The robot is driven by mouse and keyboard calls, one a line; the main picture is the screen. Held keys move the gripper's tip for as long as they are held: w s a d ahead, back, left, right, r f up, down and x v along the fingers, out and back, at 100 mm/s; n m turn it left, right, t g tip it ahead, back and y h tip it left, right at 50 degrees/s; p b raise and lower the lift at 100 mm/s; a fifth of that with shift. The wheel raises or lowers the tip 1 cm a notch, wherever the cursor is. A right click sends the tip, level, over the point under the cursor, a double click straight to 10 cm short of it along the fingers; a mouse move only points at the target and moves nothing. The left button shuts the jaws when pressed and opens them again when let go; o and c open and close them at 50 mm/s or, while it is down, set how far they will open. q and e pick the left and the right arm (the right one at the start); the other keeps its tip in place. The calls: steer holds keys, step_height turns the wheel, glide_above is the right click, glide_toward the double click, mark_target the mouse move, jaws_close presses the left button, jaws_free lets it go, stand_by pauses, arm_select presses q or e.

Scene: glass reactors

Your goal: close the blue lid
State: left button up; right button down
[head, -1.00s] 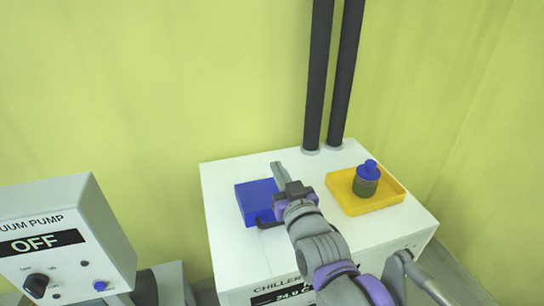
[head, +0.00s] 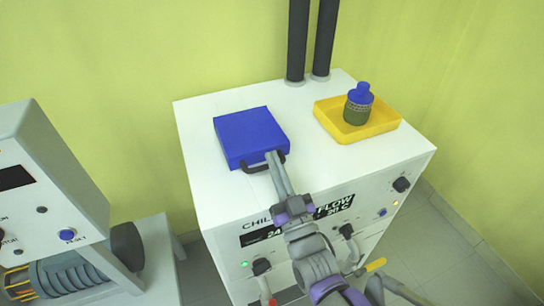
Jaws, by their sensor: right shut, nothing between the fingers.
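The blue lid (head: 250,135) is a flat square slab lying level on the white top of the chiller, towards its left. Its black handle (head: 256,167) sticks out from the front edge. My right gripper (head: 273,158) is shut and empty, with its fingertips at the right part of the handle, at the lid's front edge. I cannot tell whether they touch it. The fingertips hide a little of the handle. My left gripper is not in view.
A yellow tray (head: 385,128) with a dark green, blue-capped bottle (head: 357,108) stands on the chiller's right side. Two dark pipes (head: 299,40) rise behind. The chiller top (head: 310,155) is clear between lid and tray. A pump unit (head: 50,190) stands at the left.

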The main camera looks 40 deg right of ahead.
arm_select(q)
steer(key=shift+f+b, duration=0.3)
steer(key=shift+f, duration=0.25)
arm_select(e)
steer(key=shift+f, duration=0.6)
steer(key=shift+s+f, duration=0.1)
